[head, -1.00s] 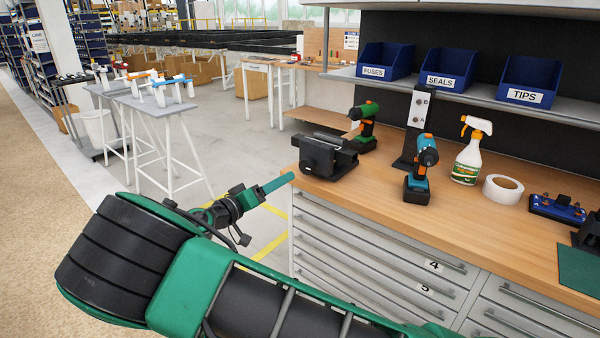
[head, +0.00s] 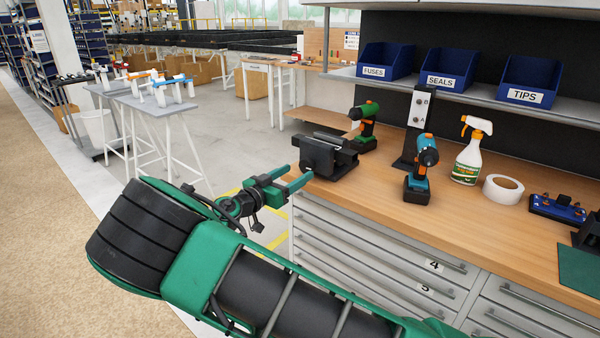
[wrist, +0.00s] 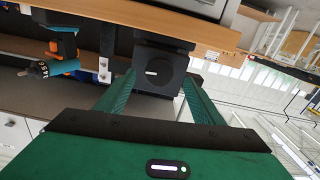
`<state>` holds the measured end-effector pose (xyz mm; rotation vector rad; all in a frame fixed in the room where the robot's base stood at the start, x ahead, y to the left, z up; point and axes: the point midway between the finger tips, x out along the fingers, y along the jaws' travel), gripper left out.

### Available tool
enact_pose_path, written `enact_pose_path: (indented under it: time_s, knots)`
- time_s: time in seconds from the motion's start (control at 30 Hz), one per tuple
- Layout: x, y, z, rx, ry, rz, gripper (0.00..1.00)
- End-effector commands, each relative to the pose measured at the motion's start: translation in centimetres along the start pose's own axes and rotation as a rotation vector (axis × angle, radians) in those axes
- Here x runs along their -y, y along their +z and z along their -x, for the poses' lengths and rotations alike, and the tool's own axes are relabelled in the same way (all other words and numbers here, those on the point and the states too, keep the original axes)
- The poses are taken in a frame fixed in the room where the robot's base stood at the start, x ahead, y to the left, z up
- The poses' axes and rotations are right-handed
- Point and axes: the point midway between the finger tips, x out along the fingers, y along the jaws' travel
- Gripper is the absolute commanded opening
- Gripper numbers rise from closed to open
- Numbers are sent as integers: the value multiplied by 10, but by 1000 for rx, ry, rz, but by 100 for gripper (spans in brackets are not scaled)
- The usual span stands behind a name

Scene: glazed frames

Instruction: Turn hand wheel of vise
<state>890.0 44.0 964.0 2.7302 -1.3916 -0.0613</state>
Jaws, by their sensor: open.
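The black vise (head: 325,157) stands on the left front corner of the wooden bench. My green gripper (head: 295,177) is open and empty at the bench's left edge, with its two fingers reaching toward the vise's near left side. In the wrist view, which looks upside down, the dark front of the vise (wrist: 156,66) with a small white mark lies ahead, in the gap between the two open fingers (wrist: 158,84). I cannot clearly make out a separate hand wheel in either view, and cannot tell whether the fingers touch the vise.
A green drill (head: 366,125) stands right behind the vise, and a blue-orange drill (head: 420,170) to its right. A spray bottle (head: 469,155) and white tape roll (head: 503,188) stand farther right. Drawers (head: 370,245) front the bench.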

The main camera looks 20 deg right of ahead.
Motion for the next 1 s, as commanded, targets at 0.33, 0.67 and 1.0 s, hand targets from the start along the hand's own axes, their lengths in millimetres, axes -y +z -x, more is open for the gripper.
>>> enact_pose_path:
  time_s: [0.33,0.67,1.0]
  knots:
    - [0,0,-35,0,1,0,62]
    - [0,0,-36,0,0,1,57]
    - [1,0,-36,0,-2,4,21]
